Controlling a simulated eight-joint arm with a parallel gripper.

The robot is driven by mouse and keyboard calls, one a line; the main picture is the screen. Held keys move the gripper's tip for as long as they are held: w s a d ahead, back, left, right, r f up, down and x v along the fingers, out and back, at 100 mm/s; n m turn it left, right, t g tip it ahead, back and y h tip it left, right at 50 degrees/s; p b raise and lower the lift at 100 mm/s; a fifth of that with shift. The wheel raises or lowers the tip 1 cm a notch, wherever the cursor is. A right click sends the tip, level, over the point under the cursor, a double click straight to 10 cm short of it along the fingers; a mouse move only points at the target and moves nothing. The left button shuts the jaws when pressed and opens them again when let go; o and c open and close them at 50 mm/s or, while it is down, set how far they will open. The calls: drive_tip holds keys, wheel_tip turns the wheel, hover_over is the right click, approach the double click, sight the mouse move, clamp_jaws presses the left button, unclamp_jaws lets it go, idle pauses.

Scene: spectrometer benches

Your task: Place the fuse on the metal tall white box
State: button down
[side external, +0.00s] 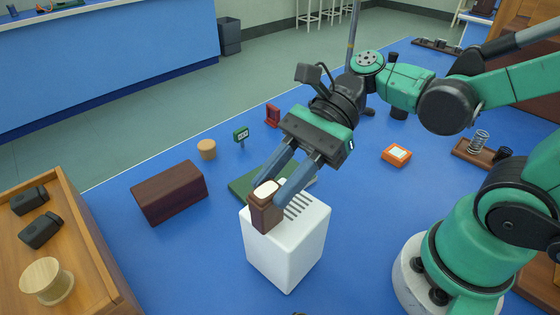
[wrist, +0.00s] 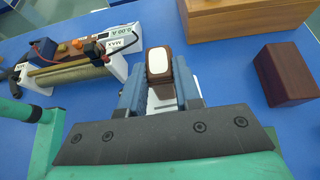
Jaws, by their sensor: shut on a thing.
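The fuse (side external: 265,212) is a dark brown block with a white oval top, and it also shows in the wrist view (wrist: 159,62). My gripper (side external: 268,190) is shut on it, with the two blue-grey fingers on either side; the fingers also show in the wrist view (wrist: 160,92). The tall white box (side external: 285,250) stands on the blue bench, with dark slots on its top. The fuse is upright over the left part of the box top. I cannot tell whether its underside touches the box. The fuse and fingers hide part of the box top.
A dark brown block (side external: 169,192) lies left of the box. A green board (side external: 246,186) lies behind it. A wooden cylinder (side external: 206,149), a small green meter (side external: 241,136) and an orange item (side external: 396,154) stand farther back. A wooden tray (side external: 85,255) is at left.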

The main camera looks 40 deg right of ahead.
drive_tip(key=c, duration=0.6)
unclamp_jaws()
drive_tip(key=shift+f, duration=0.15)
drive_tip(key=shift+r, duration=0.2)
drive_tip(key=v, duration=0.7)
drive_tip(key=w+d+f+n+t+h, duration=0.2)
drive_tip(key=n+h, duration=0.4)
drive_tip(key=n, duration=0.3)
drive_tip(key=w+d+f+n+t+h, duration=0.3)
drive_tip(key=d+f+n+t+h, duration=0.1)
drive_tip(key=n, duration=0.5)
drive_tip(key=d+t+h, duration=0.1)
drive_tip(key=h, duration=0.1)
drive_tip(key=shift+w+d+h, duration=0.3)
drive_tip(key=shift+w+d, duration=0.05)
drive_tip(key=shift+d, duration=0.05)
